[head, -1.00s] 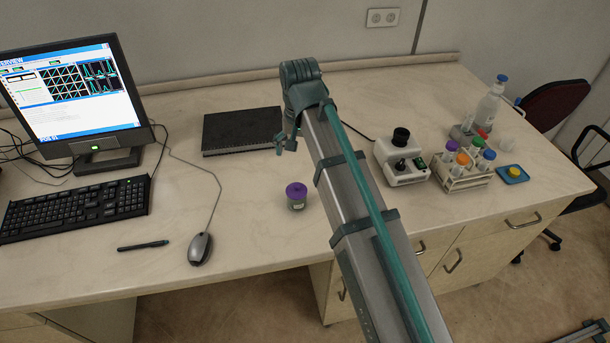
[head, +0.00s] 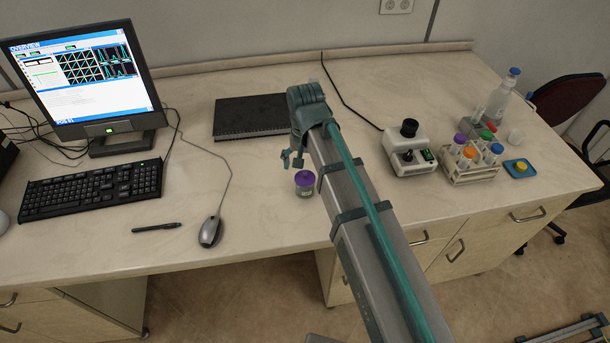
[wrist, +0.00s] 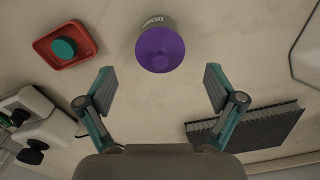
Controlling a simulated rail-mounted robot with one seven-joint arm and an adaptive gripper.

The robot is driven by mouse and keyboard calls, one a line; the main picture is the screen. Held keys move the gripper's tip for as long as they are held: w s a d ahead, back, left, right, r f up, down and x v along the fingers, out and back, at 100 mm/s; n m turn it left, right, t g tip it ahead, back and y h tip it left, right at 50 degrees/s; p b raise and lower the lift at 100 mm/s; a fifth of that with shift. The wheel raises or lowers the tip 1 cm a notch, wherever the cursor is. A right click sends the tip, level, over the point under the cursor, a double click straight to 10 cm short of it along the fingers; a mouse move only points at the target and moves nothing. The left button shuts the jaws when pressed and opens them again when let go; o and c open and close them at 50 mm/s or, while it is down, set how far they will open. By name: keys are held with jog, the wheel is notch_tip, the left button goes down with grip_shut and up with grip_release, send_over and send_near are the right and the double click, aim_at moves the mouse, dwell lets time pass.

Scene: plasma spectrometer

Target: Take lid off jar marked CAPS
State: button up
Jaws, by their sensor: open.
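In the wrist view the purple lid (wrist: 160,49) is near the top centre, beyond the fingertips. Part of a dark label shows on the jar's side above it, too small to read surely. My gripper (wrist: 160,88) is open, with its two fingers wide apart and nothing between them. The lid sits on the jar, and the fingers do not touch it.
A red tray (wrist: 80,57) with a teal cap lies left of the jar in the wrist view. A black notebook (head: 252,117) lies behind. A white mixer (head: 408,152), a rack of tubes (head: 472,168) and a blue tray (head: 508,165) stand right. The mouse (head: 210,232) is left.

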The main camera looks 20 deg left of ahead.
aim_at(305, 173)
jog(key=shift+s+f+p, duration=0.15)
jog(key=shift+f+p, duration=0.3)
jog(key=shift+f, duration=1.15)
jog(key=c, duration=1)
jog(key=shift+c, duration=0.2)
